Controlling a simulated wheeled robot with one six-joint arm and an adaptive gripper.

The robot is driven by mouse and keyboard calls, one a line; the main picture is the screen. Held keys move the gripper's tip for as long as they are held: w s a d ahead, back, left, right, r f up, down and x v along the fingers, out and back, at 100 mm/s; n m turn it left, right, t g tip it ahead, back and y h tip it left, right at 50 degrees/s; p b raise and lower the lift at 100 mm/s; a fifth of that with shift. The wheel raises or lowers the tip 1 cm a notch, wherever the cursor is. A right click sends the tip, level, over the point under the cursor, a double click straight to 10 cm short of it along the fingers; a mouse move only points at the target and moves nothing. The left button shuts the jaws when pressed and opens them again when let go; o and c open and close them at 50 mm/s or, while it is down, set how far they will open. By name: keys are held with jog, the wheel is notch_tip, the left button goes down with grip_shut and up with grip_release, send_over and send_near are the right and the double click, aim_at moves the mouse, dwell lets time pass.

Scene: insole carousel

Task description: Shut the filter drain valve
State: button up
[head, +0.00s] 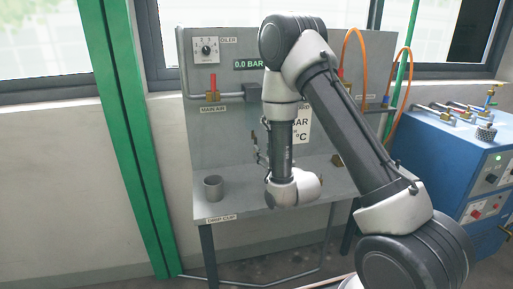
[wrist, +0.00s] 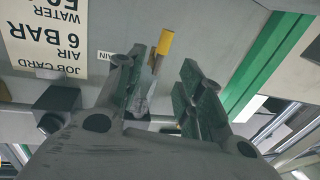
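In the wrist view, which looks upside down, a small valve with a yellow lever (wrist: 165,42) and a brass-coloured stem shows beside a label of which I read only "AIN". The lever points towards the top of that picture. My gripper (wrist: 163,68) is open, with its green-padded fingers apart on either side of the valve. The lever tip reaches past the fingertips, and I see no clear contact. The valve's lower part is partly hidden by the left finger. In the head view my arm hides the valve, and my gripper is mostly hidden.
A panel (head: 228,135) holds a red-handled main air valve (head: 213,88), a dial (head: 206,49) and a 0.0 BAR display (head: 248,64). A grey cup (head: 213,188) stands on the shelf at left. A job card (wrist: 45,30) is beside the valve. A blue cabinet (head: 440,160) stands at right.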

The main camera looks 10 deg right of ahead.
jog(key=w, duration=0.2)
jog(key=w+a, duration=0.1)
jog(key=w, duration=0.4)
jog(key=shift+w+a, duration=0.25)
